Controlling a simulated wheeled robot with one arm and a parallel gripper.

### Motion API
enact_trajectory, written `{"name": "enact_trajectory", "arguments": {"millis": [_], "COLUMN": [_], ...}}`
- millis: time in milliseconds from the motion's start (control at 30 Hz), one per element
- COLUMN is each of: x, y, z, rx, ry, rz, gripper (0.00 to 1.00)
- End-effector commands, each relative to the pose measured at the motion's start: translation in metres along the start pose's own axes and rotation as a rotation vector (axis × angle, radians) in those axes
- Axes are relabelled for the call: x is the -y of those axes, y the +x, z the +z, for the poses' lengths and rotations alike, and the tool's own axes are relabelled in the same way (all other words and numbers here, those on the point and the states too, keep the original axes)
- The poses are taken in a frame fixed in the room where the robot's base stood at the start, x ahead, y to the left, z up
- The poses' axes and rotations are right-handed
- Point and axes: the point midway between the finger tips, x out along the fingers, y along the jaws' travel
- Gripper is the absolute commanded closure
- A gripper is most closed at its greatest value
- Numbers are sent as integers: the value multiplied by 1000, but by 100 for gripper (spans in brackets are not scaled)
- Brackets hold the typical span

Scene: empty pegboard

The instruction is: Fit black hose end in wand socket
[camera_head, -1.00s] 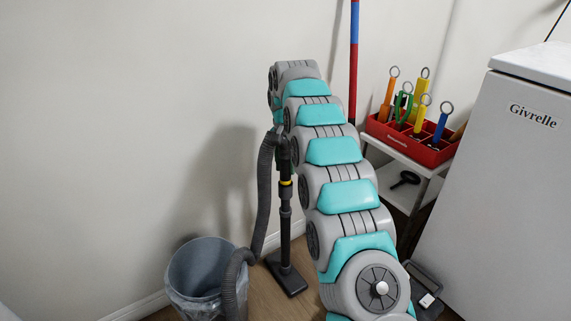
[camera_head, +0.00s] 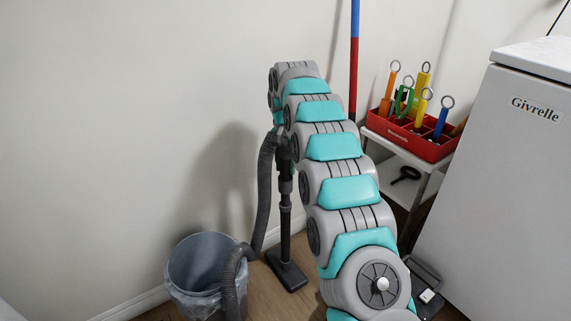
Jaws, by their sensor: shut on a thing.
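The grey ribbed hose (camera_head: 265,195) rises from beside the bin to a bend near the far end of my arm. Its black hose end (camera_head: 284,155) points down, upright, in line with the black wand (camera_head: 285,225) and meeting the wand's top collar, the socket (camera_head: 285,183). No gap or yellow band shows between them. How deep the end sits cannot be seen. The wand stands upright on its flat floor head (camera_head: 287,270). My gripper (camera_head: 279,128) is at the top of the hose end, shut on it; its fingers are mostly hidden by my arm.
A grey bin (camera_head: 195,275) with a liner stands at the lower left, the hose passing over its rim. On the right are a small shelf (camera_head: 400,160) with a red tool caddy (camera_head: 425,145) and a white appliance (camera_head: 500,190). A red-blue pole (camera_head: 354,60) stands behind my arm.

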Motion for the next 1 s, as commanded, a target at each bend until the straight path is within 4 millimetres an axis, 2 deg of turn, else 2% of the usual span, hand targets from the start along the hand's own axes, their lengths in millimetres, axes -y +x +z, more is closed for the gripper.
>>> {"name": "enact_trajectory", "arguments": {"millis": [267, 300, 567, 600, 867, 1000], "x": [0, 0, 0, 0, 0, 0], "y": [7, 6, 6, 6, 6, -3], "z": [0, 0, 0, 0, 0, -1], "rx": [0, 0, 0, 0, 0, -2], "ry": [0, 0, 0, 0, 0, 0], "rz": [0, 0, 0, 0, 0, -1], "gripper": [100, 53, 24, 22, 22, 22]}}
